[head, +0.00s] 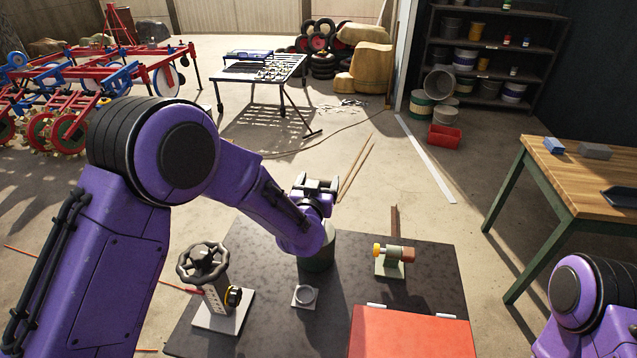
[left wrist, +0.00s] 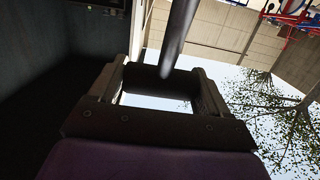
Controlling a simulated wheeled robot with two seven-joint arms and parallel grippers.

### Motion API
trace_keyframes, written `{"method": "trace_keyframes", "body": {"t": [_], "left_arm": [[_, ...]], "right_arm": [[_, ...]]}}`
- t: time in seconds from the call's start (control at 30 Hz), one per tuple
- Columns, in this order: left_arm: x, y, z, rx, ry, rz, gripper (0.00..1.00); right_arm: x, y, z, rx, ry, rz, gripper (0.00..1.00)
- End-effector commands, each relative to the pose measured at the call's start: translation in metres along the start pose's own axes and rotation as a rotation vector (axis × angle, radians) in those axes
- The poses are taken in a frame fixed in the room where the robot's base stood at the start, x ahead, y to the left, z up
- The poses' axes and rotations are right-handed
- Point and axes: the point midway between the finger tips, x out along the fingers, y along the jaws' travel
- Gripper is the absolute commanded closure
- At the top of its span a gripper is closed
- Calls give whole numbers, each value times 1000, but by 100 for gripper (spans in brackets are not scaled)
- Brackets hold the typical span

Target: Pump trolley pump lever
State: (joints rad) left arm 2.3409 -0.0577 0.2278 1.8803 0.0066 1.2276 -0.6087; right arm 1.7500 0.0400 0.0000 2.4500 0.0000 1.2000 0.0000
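My left gripper (head: 318,184) is above the back of the dark platform, over a dark green cylinder (head: 318,255) that my forearm partly covers. In the left wrist view its two fingers (left wrist: 160,80) are wide apart, with bright sky in the gap. A dark rod (left wrist: 178,38), possibly the pump lever, comes down from the top to a dark crosspiece between the fingertips. I cannot tell whether the fingers touch it. In the head view my left arm hides most of this area. My right arm shows at the lower right; its gripper is out of view.
The dark platform (head: 440,270) carries a handwheel valve (head: 207,266), a small ring fitting (head: 305,296), a yellow-knobbed fitting (head: 393,256) and a red box (head: 410,333). A wooden bench (head: 590,175) stands at the right. Floor behind the platform is mostly clear apart from thin rods.

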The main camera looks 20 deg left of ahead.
Motion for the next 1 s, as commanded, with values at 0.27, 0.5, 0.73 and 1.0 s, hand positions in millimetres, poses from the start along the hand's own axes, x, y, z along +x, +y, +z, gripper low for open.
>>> {"method": "trace_keyframes", "body": {"t": [0.27,0.5,0.73,1.0], "left_arm": [[-2,0,7,4,-14,2,2],[-31,0,9,6,-13,4,2],[-84,0,9,5,-16,4,2],[-105,0,8,5,-18,4,2]], "right_arm": [[1,0,0,0,0,0,100],[12,-1,5,0,0,0,100],[24,-2,10,0,0,0,100],[26,-2,11,0,0,0,100]]}}
